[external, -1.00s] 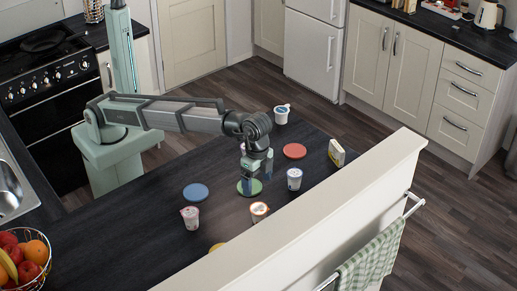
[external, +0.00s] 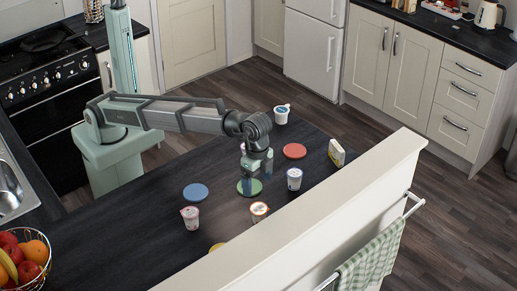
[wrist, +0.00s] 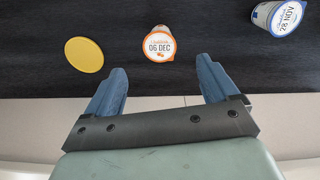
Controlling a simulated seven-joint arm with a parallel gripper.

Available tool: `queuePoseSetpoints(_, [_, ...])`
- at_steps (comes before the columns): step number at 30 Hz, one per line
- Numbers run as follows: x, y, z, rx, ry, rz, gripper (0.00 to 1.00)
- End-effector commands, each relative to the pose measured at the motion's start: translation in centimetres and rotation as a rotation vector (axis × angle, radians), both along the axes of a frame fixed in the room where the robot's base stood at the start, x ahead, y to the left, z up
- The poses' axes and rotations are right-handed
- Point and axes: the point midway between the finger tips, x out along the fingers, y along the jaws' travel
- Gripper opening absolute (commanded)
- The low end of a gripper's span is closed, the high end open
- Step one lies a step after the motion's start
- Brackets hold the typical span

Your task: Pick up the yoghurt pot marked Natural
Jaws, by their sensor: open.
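Three small yoghurt pots stand on the dark worktop. One has a blue-rimmed white lid (external: 294,174), one an orange-rimmed lid (external: 259,208), one a pinkish lid (external: 190,213). In the wrist view the orange-rimmed lid (wrist: 157,45) reads 06 DEC, and the blue-rimmed lid (wrist: 287,15) reads 28 NOV. I cannot read the word Natural on any pot. In the wrist view the orange-rimmed pot shows between and beyond my fingertips (wrist: 161,66).
A white and blue mug (external: 281,115) and a small carton (external: 336,153) stand farther back. A raised cream partition (external: 330,205) borders the right side.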

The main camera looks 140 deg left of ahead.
Motion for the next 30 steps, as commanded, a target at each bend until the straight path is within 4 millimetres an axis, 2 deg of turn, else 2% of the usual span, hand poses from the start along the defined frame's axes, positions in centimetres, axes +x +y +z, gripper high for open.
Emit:
queuePoseSetpoints(10, [0.0, 0.1, 0.0, 0.0, 0.0, 0.001, 0.86])
queuePoseSetpoints(13, [-0.1, 0.9, 0.0, 0.0, 0.0, 0.011, 0.86])
queuePoseSetpoints(17, [-0.7, 3.0, -0.2, 0.0, 0.001, 0.037, 0.86])
queuePoseSetpoints(25, [-4.5, 9.2, -1.3, 0.048, 0.006, 0.127, 0.86])
queuePoseSetpoints(27, [-5.2, 10.7, -1.5, 0.087, 0.0, 0.097, 0.86])
queuePoseSetpoints(30, [-5.4, 11.6, -1.6, 0.117, -0.004, 0.024, 0.86])
